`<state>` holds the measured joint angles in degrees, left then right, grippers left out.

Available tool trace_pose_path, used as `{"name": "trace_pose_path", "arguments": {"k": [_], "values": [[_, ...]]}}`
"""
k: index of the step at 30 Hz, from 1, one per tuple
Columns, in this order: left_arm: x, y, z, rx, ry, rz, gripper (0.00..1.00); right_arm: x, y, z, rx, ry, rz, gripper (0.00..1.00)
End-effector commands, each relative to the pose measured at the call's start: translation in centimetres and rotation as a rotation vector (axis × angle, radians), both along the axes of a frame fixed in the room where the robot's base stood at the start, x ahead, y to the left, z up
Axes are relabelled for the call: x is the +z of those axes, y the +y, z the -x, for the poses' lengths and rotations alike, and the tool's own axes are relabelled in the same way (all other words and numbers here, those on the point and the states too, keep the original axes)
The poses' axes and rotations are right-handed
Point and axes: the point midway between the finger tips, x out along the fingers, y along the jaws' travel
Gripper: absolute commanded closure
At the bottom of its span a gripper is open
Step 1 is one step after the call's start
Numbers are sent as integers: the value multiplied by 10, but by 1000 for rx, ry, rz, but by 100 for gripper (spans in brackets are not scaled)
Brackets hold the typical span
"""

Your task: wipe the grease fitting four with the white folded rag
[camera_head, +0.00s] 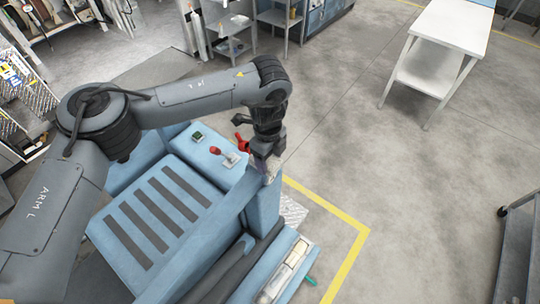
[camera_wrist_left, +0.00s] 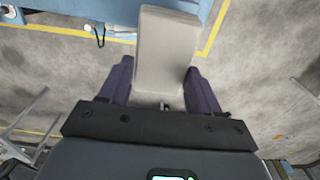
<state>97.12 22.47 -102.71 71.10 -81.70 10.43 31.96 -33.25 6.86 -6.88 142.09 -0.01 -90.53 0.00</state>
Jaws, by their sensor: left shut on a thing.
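My left gripper (camera_head: 268,163) is at the right edge of the blue machine (camera_head: 262,205) in the head view, pointing down. In the left wrist view its two dark purple fingers (camera_wrist_left: 160,90) are shut on a pale grey-white folded rag (camera_wrist_left: 165,50), which sticks out past the fingertips. In the head view only a small pale bit of the rag (camera_head: 272,172) shows below the gripper. I cannot make out grease fitting four in either view. My right gripper is not in view.
A white table (camera_head: 450,30) stands at the back right. The floor between is clear.

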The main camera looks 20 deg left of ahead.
Motion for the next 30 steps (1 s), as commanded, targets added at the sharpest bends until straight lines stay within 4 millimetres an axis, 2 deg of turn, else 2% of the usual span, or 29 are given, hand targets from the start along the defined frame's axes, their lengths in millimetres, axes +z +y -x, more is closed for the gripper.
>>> {"name": "trace_pose_path", "arguments": {"k": [7, 21, 30], "values": [[-1, 0, -1, 1, 2, -1, 61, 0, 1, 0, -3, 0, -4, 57], [-1, -6, -20, 1, 2, -1, 61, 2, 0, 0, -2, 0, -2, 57], [0, -7, -23, 0, 2, -1, 61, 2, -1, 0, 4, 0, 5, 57]]}}
